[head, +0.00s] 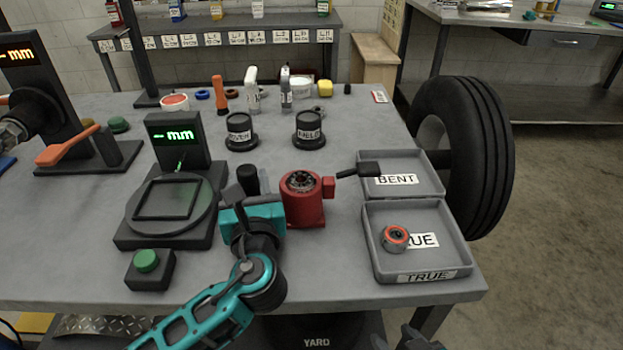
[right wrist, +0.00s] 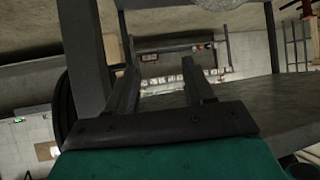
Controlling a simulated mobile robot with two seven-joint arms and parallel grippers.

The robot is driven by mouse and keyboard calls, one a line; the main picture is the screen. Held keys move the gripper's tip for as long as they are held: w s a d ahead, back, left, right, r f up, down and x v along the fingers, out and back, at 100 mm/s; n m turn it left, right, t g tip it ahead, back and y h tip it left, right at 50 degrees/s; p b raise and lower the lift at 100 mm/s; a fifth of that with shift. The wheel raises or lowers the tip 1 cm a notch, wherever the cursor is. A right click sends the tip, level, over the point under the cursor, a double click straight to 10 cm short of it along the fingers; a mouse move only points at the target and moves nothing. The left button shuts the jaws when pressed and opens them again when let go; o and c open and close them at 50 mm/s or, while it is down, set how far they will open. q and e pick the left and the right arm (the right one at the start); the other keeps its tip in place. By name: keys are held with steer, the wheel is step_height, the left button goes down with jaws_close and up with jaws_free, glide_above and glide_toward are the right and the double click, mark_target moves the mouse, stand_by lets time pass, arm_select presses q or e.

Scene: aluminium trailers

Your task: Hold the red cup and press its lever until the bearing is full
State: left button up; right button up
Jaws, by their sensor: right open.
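The red cup (head: 306,208) stands upright on the bench, with a dark ringed bearing (head: 300,182) in its top. Its lever (head: 347,173) sticks out to the right and ends in a black pad beside the BENT tray. My left gripper (head: 268,212) is close against the cup's left side; its fingertips are hidden, so I cannot tell whether it grips. My right gripper (head: 394,337) is low at the bottom edge of the head view, apart from the cup. In the right wrist view its two fingers (right wrist: 160,88) are spread with nothing between them.
The BENT tray (head: 432,192) looks empty. The TRUE tray (head: 440,262) holds an orange-ringed bearing (head: 395,237). A gauge (head: 180,150) showing "- mm" and a green button (head: 147,261) are on the left. A tyre (head: 490,155) stands beyond the bench's right edge.

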jaws_close()
stand_by(1.3)
